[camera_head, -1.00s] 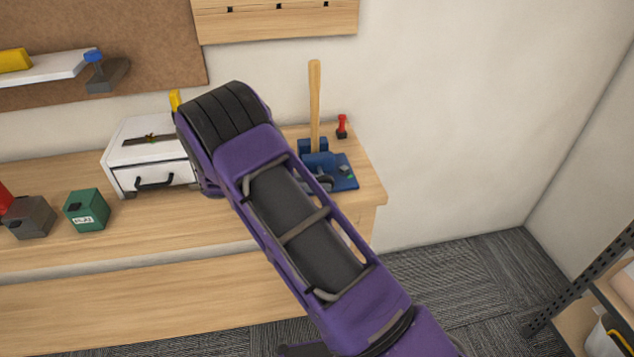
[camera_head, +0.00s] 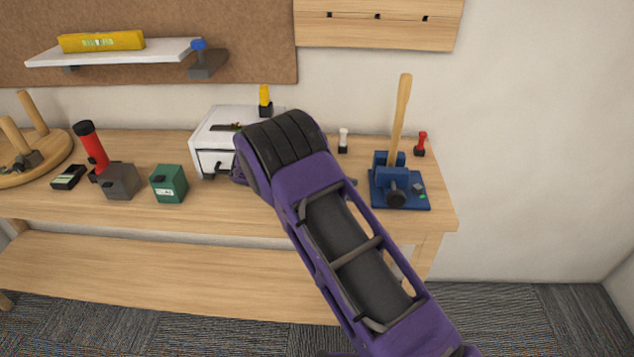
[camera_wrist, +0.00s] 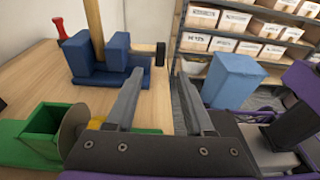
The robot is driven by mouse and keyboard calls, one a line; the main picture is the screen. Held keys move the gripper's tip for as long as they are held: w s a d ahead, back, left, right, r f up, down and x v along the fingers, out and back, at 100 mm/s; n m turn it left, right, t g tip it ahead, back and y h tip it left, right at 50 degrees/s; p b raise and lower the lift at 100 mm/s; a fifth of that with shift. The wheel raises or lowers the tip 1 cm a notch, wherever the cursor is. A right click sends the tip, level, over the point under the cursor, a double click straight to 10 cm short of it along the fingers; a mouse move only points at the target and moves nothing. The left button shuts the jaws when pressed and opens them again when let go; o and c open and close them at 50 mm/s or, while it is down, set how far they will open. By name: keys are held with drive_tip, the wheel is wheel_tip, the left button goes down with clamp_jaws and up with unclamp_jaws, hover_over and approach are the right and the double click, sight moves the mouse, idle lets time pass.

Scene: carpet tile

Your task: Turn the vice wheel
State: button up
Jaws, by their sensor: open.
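The blue vice (camera_head: 388,176) stands on its blue base near the right end of the workbench. A wooden handle (camera_head: 402,112) stands upright in it, tilted slightly. The dark round vice wheel (camera_head: 397,198) is at its front, low down. In the wrist view the vice (camera_wrist: 85,65) is at upper left, and its wheel (camera_wrist: 160,54) shows just beyond the fingertips. My gripper (camera_wrist: 159,78) is open, with nothing between its fingers, apart from the wheel. In the head view my purple arm hides the gripper, to the left of the vice.
The workbench (camera_head: 240,220) also holds a white drawer box (camera_head: 212,160), a green box (camera_head: 169,184), a red-handled tool (camera_head: 92,148) and small upright tools behind. A green device with a disc (camera_wrist: 70,130) is close at left in the wrist view. Shelves of labelled boxes (camera_wrist: 240,22) stand beyond.

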drive_tip(key=a, duration=0.4)
drive_tip(key=a+r, duration=0.1)
drive_tip(key=a, duration=0.2)
drive_tip(key=shift+w+r, duration=0.1)
